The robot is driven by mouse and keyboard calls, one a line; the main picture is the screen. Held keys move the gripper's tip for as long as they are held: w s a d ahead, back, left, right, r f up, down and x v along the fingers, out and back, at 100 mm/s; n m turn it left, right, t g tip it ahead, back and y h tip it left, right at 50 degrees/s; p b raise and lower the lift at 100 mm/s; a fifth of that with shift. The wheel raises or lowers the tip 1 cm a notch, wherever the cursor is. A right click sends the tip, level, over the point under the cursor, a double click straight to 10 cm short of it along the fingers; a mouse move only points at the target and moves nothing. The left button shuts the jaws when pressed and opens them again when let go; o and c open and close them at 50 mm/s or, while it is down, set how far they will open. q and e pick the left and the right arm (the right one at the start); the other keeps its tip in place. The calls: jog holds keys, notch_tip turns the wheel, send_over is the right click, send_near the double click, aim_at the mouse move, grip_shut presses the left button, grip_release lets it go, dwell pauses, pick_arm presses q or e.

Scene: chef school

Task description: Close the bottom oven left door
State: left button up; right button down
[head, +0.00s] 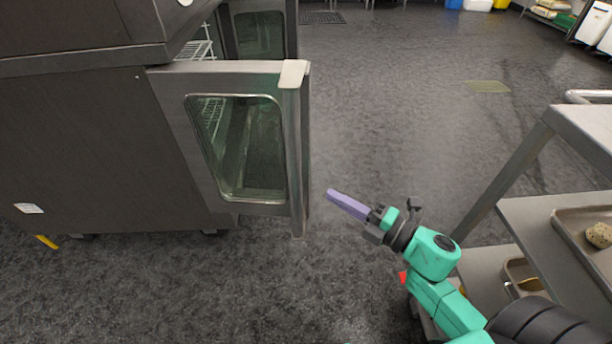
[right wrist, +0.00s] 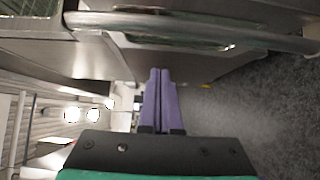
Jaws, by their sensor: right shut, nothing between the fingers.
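The bottom oven left door (head: 170,100) is a steel-framed door with a glass window (head: 245,150). It stands open, swung out from the dark oven body (head: 90,150). A vertical handle bar (head: 297,150) runs along its outer edge. My right gripper (head: 330,192) has purple fingers that are shut and empty. In the head view it is just right of the door's outer edge, with a gap of floor between in the picture. In the right wrist view the closed fingers (right wrist: 160,72) point toward the door and its bar (right wrist: 200,30). My left gripper is not in view.
A second glass door (head: 259,35) stands open behind the near one, with wire racks (head: 197,50) inside the oven. A steel shelf unit (head: 545,225) with trays is at the right, close to my right arm. The dark floor (head: 400,100) between is clear.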

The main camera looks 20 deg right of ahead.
send_near(290, 161)
jog(key=a, duration=0.4)
jog(key=w, duration=0.4)
jog(key=shift+w+d, duration=0.3)
jog(key=shift+d, duration=0.05)
jog(key=shift+d, duration=0.1)
